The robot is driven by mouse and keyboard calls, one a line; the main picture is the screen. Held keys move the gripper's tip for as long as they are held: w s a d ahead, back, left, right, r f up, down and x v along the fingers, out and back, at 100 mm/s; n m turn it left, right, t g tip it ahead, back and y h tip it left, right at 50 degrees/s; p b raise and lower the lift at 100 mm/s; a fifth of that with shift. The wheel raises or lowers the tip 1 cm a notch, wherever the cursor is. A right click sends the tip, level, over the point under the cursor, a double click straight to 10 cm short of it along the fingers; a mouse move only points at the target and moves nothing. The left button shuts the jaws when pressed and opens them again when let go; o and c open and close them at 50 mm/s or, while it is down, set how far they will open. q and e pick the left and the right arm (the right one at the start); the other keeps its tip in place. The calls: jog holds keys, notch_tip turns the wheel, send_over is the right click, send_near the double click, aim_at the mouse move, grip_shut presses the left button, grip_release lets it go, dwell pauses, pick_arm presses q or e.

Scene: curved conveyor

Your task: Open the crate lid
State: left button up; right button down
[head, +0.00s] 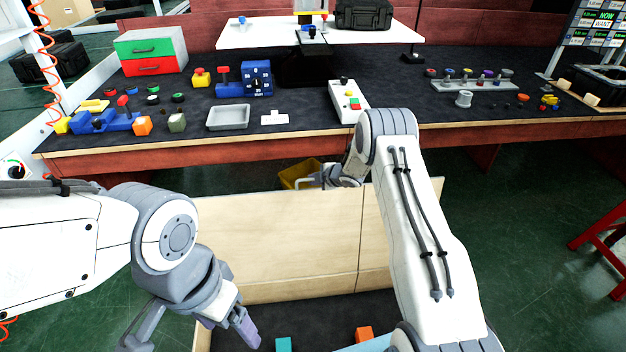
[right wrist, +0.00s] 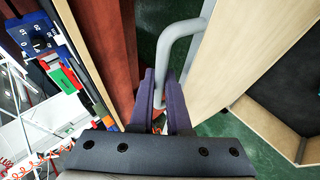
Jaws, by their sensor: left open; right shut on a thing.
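The crate lid (head: 275,235) is a pale wooden panel standing roughly upright at the far side of the crate, and it also shows in the right wrist view (right wrist: 235,50). The crate's dark interior (head: 315,308) is exposed below it, with a teal block (head: 284,344) and an orange block (head: 363,333) inside. My right gripper (head: 312,181) is at the lid's top edge; in the right wrist view its purple fingers (right wrist: 166,100) are shut on the grey bar handle (right wrist: 185,32). My left gripper (head: 192,336) is open and empty over the crate's near left.
A long dark-topped workbench (head: 310,118) with a red wooden front stands just beyond the lid. A yellow bin (head: 298,172) is partly hidden behind the lid. A red stool (head: 605,235) is at the right, with clear green floor (head: 520,220) between.

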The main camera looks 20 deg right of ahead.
jog(key=shift+a+f, duration=0.15)
jog(key=shift+a, duration=0.05)
jog(key=c, duration=1.2)
grip_release()
jog(key=shift+o, duration=0.2)
jog(key=shift+d, duration=0.15)
jog(key=shift+s+d+r, duration=0.15)
jog(key=shift+s+r, duration=0.1)
jog(key=shift+r, duration=0.05)
jog(key=v, duration=0.9)
jog(key=shift+s+r, duration=0.25)
